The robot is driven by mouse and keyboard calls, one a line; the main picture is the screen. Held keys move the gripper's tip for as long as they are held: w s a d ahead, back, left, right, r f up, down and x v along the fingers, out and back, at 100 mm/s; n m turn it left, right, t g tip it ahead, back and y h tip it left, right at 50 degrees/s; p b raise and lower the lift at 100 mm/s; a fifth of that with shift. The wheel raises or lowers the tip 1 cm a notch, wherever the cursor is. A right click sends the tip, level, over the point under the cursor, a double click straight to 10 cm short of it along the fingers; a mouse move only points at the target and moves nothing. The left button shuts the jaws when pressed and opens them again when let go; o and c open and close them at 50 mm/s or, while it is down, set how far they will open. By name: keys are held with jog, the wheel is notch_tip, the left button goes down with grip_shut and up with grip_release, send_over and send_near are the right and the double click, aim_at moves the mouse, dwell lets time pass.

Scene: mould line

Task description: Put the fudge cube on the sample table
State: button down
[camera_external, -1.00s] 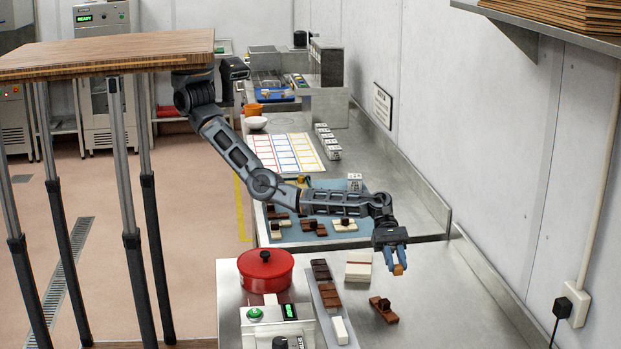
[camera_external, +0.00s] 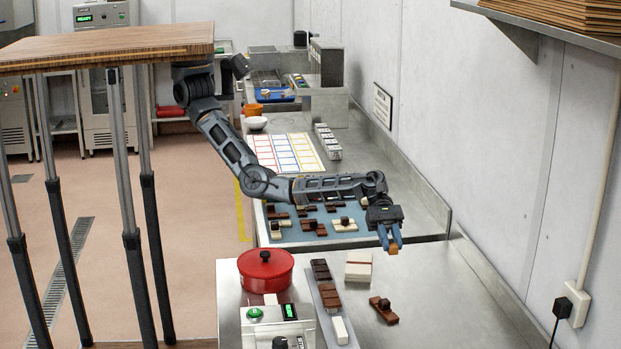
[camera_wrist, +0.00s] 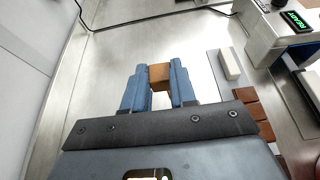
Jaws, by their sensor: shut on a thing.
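The fudge cube (camera_external: 394,248) is a small tan-brown block. My gripper (camera_external: 390,242) is shut on it and holds it between the blue fingertips. In the wrist view the cube (camera_wrist: 159,77) shows between the two fingers of my gripper (camera_wrist: 159,80), with bare steel below. In the external view the cube is above the near steel counter (camera_external: 440,290), to the right of a white block stack. I cannot tell for sure which surface is the sample table.
On the near counter are a red pot (camera_external: 265,270), a white block stack with a dark stripe (camera_external: 359,267), a tray of chocolate bars (camera_external: 326,290) and a brown piece with a dark knob (camera_external: 383,309). A blue mat (camera_external: 285,232) with several pieces lies behind. The right of the counter is clear.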

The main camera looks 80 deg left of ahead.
jog(key=w+a+f+n+t, duration=0.1)
jog(key=w+a+n+t, duration=0.1)
jog(key=w+a, duration=0.5)
jog(key=w+a+f+n+t+y+b, duration=0.1)
jog(key=w+a+t, duration=0.15)
jog(key=a, duration=0.75)
jog(key=w+a+n+t, duration=0.1)
jog(key=w+a+n, duration=0.1)
jog(key=w+a, duration=0.5)
jog(key=a+n+t+y+b, duration=0.1)
jog(key=a+n+t+y, duration=0.25)
jog(key=a, duration=2.25)
jog(key=s+a+n+t+y+b, duration=0.1)
jog(key=s+a+n+t+y, duration=0.2)
jog(key=a, duration=0.9)
jog(key=s+a+n+t+y, duration=0.1)
jog(key=s+a+n, duration=0.1)
jog(key=s+a, duration=0.65)
jog(key=s+a+r+n+y+b, duration=0.1)
jog(key=s+a+n+y, duration=0.4)
jog(key=s+a, duration=0.9)
send_over(309, 175)
jog(key=shift+t, duration=0.3)
notch_tip(309, 175, down, 11)
jog(key=shift+f, duration=0.15)
jog(key=shift+a+f, duration=0.1)
jog(key=shift+f, duration=2)
